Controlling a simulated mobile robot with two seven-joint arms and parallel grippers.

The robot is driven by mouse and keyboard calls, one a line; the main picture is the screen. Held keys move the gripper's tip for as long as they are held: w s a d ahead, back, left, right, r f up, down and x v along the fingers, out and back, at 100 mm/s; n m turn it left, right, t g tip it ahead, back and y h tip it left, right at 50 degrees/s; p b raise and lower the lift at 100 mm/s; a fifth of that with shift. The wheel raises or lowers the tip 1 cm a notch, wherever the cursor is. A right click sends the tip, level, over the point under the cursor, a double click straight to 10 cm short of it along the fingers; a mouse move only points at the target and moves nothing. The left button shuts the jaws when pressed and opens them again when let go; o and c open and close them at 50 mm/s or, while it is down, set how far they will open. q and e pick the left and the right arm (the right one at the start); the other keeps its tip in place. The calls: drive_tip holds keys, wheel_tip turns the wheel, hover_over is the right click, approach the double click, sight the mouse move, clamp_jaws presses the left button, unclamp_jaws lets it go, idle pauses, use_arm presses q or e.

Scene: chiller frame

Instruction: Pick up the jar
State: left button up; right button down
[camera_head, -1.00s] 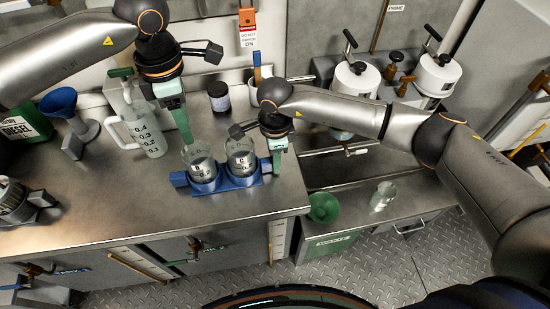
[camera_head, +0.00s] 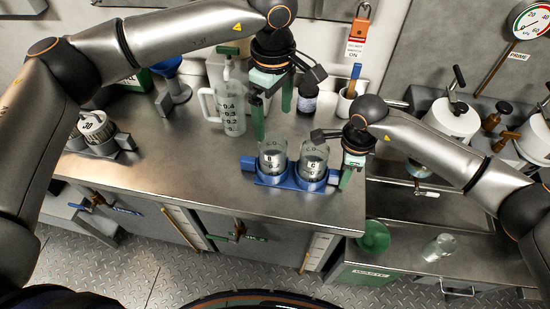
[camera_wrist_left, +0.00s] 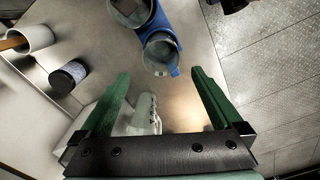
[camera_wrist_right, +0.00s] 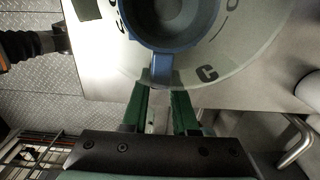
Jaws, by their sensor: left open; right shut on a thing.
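A small dark jar (camera_head: 307,97) with a pale label stands upright on the steel bench, behind the blue rack (camera_head: 266,180). It also shows in the left wrist view (camera_wrist_left: 68,76), left of the fingers. Two clear glass beakers, B (camera_head: 272,160) and C (camera_head: 313,163), sit in the rack. My left gripper (camera_head: 272,122) is open and empty, its fingers behind and above beaker B, between the measuring jug (camera_head: 231,117) and the jar. My right gripper (camera_head: 347,180) is shut on the tab at the rack's right end; the right wrist view shows this blue tab (camera_wrist_right: 161,72) between its fingers.
A cup (camera_head: 345,103) stands right of the jar. A blue funnel (camera_head: 168,67) on a stand is left of the jug. A lower waste bench at right holds a green round piece (camera_head: 373,236) and a clear glass vessel (camera_head: 438,247).

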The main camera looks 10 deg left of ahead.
use_arm(q)
drive_tip(key=m, duration=0.9)
approach(272, 153)
drive_tip(key=shift+s+d+f, duration=0.25)
drive_tip(key=shift+s+f, duration=0.15)
drive_tip(key=shift+s, duration=0.2)
drive_tip(key=shift+s+d+f, duration=0.2)
drive_tip(key=shift+s+f, duration=0.15)
drive_tip(key=shift+s, duration=0.25)
drive_tip(key=f, duration=0.5)
drive_tip(key=shift+a+f, duration=0.1)
drive_tip(key=shift+a, duration=0.1)
drive_tip(key=c, duration=1.3)
use_arm(e)
drive_tip(key=c, duration=0.6)
unclamp_jaws()
use_arm(q)
wheel_tip(272, 153, up, 10)
